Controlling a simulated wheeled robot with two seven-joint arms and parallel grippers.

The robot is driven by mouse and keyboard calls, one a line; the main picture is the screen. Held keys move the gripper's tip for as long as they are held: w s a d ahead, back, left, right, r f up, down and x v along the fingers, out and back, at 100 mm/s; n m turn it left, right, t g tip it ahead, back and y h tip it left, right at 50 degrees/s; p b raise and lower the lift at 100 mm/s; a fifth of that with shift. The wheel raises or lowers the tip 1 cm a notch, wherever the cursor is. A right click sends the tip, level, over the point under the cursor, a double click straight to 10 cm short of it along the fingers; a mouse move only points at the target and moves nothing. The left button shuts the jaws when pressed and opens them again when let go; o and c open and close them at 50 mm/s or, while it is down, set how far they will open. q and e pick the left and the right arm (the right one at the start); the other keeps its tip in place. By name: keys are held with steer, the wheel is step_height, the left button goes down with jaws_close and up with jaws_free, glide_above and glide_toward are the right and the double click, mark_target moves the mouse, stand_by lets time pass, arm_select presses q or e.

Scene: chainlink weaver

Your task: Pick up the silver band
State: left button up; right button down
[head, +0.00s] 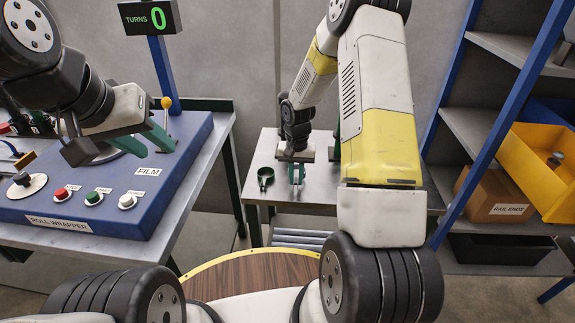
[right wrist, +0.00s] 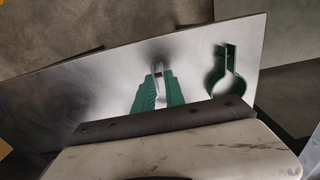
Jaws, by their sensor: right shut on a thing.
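The silver band (right wrist: 158,74) shows in the right wrist view as a thin grey piece between the green fingers of my right gripper (right wrist: 159,84). The gripper is shut on it at the metal table top. Most of the band is hidden by the fingers. In the head view my right gripper (head: 297,174) points down over the small table. My left gripper (head: 146,143) hangs over the blue roll wrapper with its green fingers apart and empty.
The roll wrapper (head: 158,195) stands left. Shelves (head: 490,125) with a yellow bin (head: 545,160) and a cardboard box (head: 490,195) stand right.

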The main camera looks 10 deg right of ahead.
steer(key=shift+r, duration=0.85)
steer(key=s+a+r, duration=0.1)
steer(key=s+a, duration=0.1)
steer(key=s, duration=1.4)
steer(key=shift+r, duration=0.15)
steer(key=shift+w+d, duration=0.1)
